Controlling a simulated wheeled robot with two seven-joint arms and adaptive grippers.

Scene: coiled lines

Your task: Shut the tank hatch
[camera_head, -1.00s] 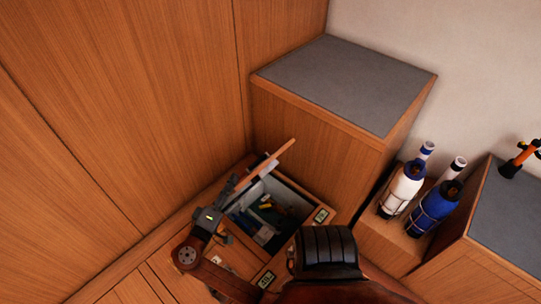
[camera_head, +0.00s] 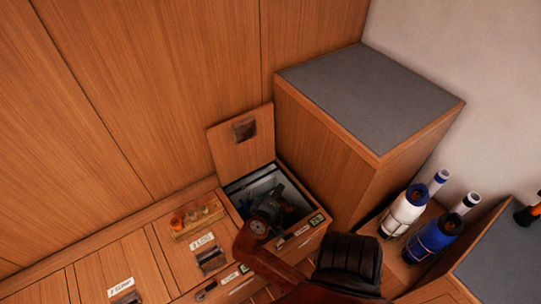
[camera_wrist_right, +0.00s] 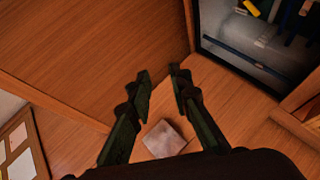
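The tank hatch lid (camera_head: 229,155) stands raised behind its open compartment, leaning back, with a dark square pull (camera_head: 243,130) near its upper edge. The compartment (camera_head: 232,188) is open and holds several small items. My right gripper (camera_head: 283,193) is over the opening in the head view, partly hidden by its own wrist. In the right wrist view my right gripper (camera_wrist_right: 161,72) has its two fingers apart with nothing between the tips. A wood panel with a square pull (camera_wrist_right: 165,138), which looks like the lid, lies beyond the fingers; contact cannot be told. My left gripper is out of view.
A tall grey-topped cabinet (camera_head: 372,95) stands close on the right. A wooden wall is behind.

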